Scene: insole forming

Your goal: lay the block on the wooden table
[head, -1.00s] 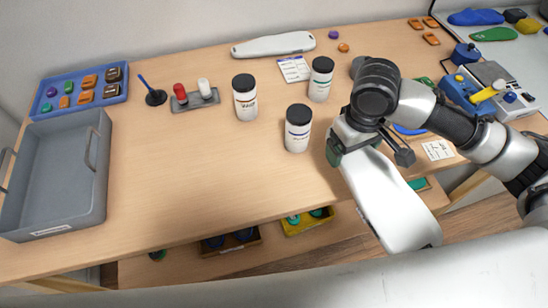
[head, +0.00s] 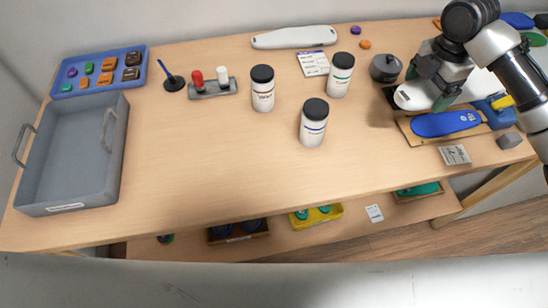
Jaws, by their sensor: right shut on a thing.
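My right gripper (head: 430,88) is at the back right of the wooden table (head: 220,155) and is shut on a long white block (head: 411,97). One rounded end of the block shows left of the fingers; the gripper and arm hide much of the rest. The block lies flat, low over the table, just behind a blue insole (head: 445,124). I cannot tell whether it touches the table. A similar white block (head: 295,38) lies at the back edge. My left gripper is not in view.
The insole lies on a thin wooden board (head: 412,134). A dark round pot (head: 385,68) stands left of the held block. A label card (head: 455,155) and a grey cube (head: 509,140) lie in front. Jars, including one nearby (head: 313,122), stand mid-table; the front middle is clear.

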